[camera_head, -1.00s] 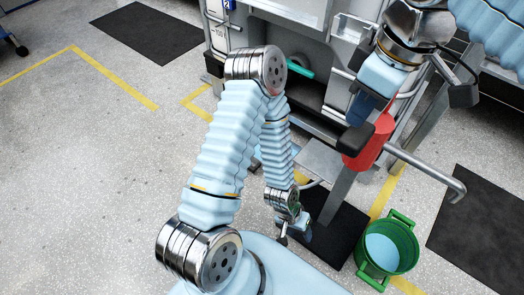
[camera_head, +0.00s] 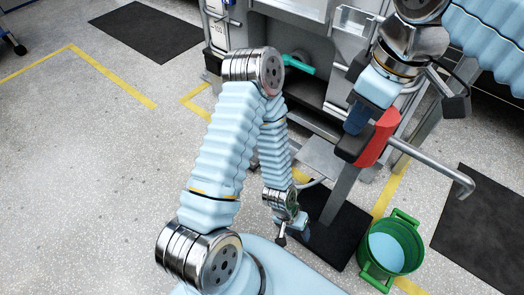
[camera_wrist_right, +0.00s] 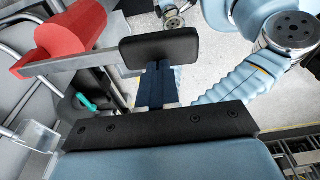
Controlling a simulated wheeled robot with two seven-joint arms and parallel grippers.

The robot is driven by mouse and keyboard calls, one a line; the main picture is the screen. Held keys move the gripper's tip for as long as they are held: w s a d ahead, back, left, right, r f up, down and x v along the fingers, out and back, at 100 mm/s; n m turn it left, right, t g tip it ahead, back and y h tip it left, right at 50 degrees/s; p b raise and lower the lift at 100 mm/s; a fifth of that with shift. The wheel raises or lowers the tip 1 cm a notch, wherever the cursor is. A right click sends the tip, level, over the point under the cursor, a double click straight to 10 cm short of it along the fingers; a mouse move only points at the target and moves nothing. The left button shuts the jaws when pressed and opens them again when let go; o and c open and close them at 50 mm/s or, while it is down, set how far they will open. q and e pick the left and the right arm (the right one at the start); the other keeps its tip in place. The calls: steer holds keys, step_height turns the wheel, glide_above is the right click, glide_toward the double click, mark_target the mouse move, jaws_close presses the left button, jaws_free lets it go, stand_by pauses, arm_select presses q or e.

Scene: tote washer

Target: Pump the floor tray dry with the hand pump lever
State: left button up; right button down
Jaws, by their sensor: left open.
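The hand pump (camera_head: 376,140) has a red body on a grey post and a bent grey spout (camera_head: 440,174) reaching right. Its lever ends in a black grip (camera_head: 352,149), also seen in the right wrist view (camera_wrist_right: 160,48). My right gripper (camera_head: 357,118) is at the grip, coming from above. In the wrist view its blue fingers (camera_wrist_right: 157,85) are together, and their tips are hidden behind the grip. My left gripper (camera_head: 291,233) hangs low, left of the post, open and apart from the pump. The floor tray cannot be clearly made out.
A green bucket (camera_head: 415,249) with pale blue contents stands on the floor below the spout. The grey washer machine (camera_head: 290,35) stands behind the pump. Dark mats (camera_head: 487,230) and yellow lines mark the floor. Open floor lies to the left.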

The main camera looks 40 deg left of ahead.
mark_target(351, 137)
steer(key=shift+f+b, duration=1.45)
steer(key=shift+f, duration=0.9)
steer(key=shift+r, duration=0.1)
step_height(351, 137, up, 4)
steer(key=p, duration=0.3)
steer(key=shift+f+p, duration=0.25)
steer(key=shift+p, duration=0.1)
step_height(351, 137, up, 3)
steer(key=p, duration=0.3)
step_height(351, 137, up, 3)
steer(key=shift+f+p, duration=0.2)
steer(key=shift+p, duration=1)
steer(key=shift+f, duration=0.1)
